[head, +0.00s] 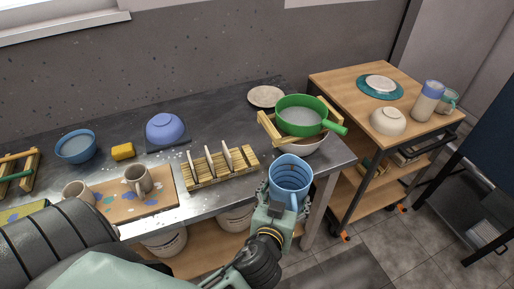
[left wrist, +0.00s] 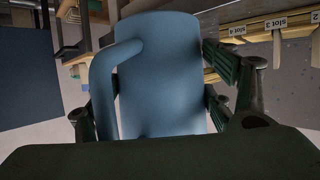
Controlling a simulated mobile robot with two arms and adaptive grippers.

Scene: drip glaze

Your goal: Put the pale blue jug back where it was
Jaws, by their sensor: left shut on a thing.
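The pale blue jug (head: 291,172) is upright with its open top showing, near the front right edge of the bench. My left gripper (head: 283,200) is shut on it, with fingers on both sides of its body. In the left wrist view the jug (left wrist: 160,75) fills the middle, its handle (left wrist: 104,90) at the left, between my left gripper's fingers (left wrist: 160,98). The jug's base is hidden in the head view, so I cannot tell whether it touches anything. My right gripper is not in view.
A green sieve (head: 302,115) rests on wooden bars over a pale bowl (head: 302,146), just behind the jug. A slatted wooden rack (head: 220,170) holding thin discs is to its left. A wooden cart (head: 345,85) stands at right. Bare bench (head: 225,118) shows behind the rack.

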